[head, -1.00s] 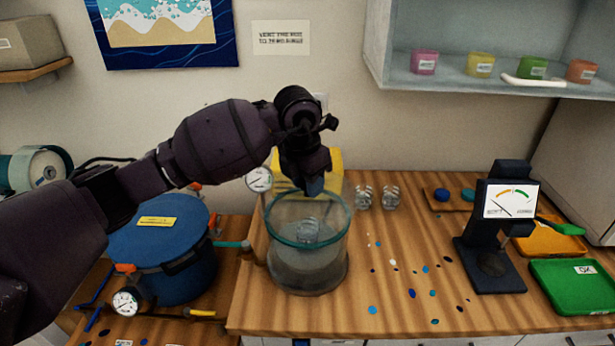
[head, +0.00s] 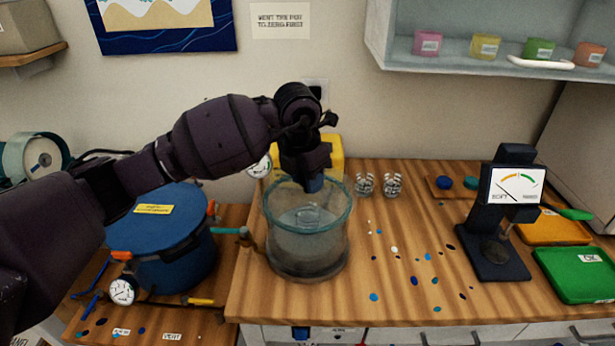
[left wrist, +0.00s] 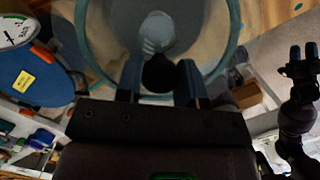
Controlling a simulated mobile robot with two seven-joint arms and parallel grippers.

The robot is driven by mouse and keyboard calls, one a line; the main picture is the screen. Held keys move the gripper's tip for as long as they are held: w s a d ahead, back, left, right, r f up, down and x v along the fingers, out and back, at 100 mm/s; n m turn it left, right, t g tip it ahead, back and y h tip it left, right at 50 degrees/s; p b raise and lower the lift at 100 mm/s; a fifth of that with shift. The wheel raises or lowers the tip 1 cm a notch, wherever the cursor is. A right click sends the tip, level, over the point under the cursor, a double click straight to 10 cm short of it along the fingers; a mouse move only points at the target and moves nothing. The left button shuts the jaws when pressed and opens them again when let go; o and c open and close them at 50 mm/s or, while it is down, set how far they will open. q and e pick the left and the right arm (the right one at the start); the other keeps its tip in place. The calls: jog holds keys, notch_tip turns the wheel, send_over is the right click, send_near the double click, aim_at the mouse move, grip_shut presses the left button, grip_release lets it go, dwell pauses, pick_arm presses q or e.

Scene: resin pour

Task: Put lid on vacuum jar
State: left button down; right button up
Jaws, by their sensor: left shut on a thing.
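The glass vacuum jar (head: 306,252) stands on the wooden bench with a teal rim and a small clear cup (head: 306,216) inside. My left gripper (head: 313,184) points down over the jar's mouth, close to rim level. In the left wrist view my left gripper (left wrist: 160,82) is shut on a dark round knob (left wrist: 160,72), which appears to be the lid's. The lid's clear disc cannot be told apart from the jar's glass, so I cannot tell whether it touches the rim. My right gripper (left wrist: 303,52) is at the right edge there, its fingertips apart and empty.
A blue pot (head: 165,245) with a gauge stands left of the jar. A yellow box (head: 328,155) is behind it, and two small clear cups (head: 364,186) are to its right. Scattered chips, a dark meter stand (head: 490,260) and a green tray (head: 580,272) lie further right.

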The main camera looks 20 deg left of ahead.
pick_arm(q)
jog(key=shift+f, duration=0.2)
pick_arm(e)
jog(key=shift+w+f, duration=0.1)
jog(key=shift+f, duration=0.1)
pick_arm(q)
jog(key=shift+f, duration=0.2)
pick_arm(e)
jog(key=shift+w+a+r, duration=0.1)
jog(key=shift+w, duration=0.25)
pick_arm(q)
jog(key=c, duration=0.7)
grip_release()
jog(key=shift+o, duration=0.2)
pick_arm(e)
jog(key=shift+r, duration=0.1)
jog(key=shift+s, duration=0.15)
